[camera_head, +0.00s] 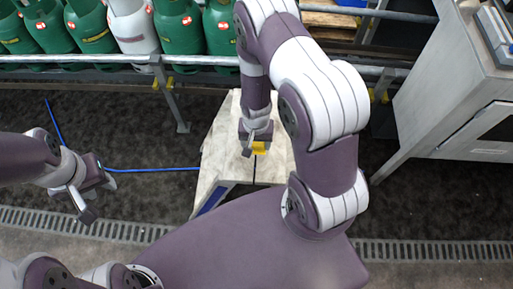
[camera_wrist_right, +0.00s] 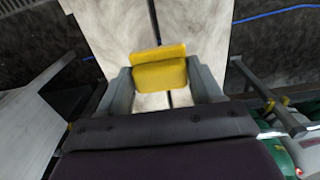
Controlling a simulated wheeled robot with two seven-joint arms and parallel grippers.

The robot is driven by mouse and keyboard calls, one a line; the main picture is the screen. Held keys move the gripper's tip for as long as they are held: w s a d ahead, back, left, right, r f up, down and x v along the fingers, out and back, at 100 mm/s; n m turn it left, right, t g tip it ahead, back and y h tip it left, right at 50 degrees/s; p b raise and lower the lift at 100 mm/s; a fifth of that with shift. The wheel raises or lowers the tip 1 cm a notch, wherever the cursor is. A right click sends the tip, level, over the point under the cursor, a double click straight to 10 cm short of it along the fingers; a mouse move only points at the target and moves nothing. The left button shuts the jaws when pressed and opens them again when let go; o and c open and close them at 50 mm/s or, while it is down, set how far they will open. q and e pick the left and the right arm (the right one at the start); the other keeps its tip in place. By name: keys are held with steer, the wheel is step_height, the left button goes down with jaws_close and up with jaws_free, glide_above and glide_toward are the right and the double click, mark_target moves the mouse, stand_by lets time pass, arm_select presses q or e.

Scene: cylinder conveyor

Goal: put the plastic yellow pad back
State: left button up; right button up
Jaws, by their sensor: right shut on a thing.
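The yellow pad (camera_wrist_right: 160,73) is a small plastic block held between the two fingers of my right gripper (camera_wrist_right: 163,85) in the right wrist view. In the head view the pad (camera_head: 259,148) shows at the tip of my right gripper (camera_head: 257,141), over the pale tabletop (camera_head: 218,150). I cannot tell whether the pad touches the surface. My left gripper (camera_head: 86,200) hangs at the left over the dark floor, away from the table. Its fingers show, but their gap is unclear.
Green gas cylinders (camera_head: 88,28) and one white cylinder (camera_head: 133,27) stand behind a metal rail (camera_head: 110,60) at the back. A grey metal cabinet (camera_head: 440,90) is at the right. A blue cable (camera_head: 150,170) crosses the floor. A floor grate (camera_head: 430,252) runs along the front.

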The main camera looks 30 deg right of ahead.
mark_target(256, 148)
step_height(256, 148, down, 4)
steer(key=shift+f, duration=0.1)
steer(key=o, duration=0.9)
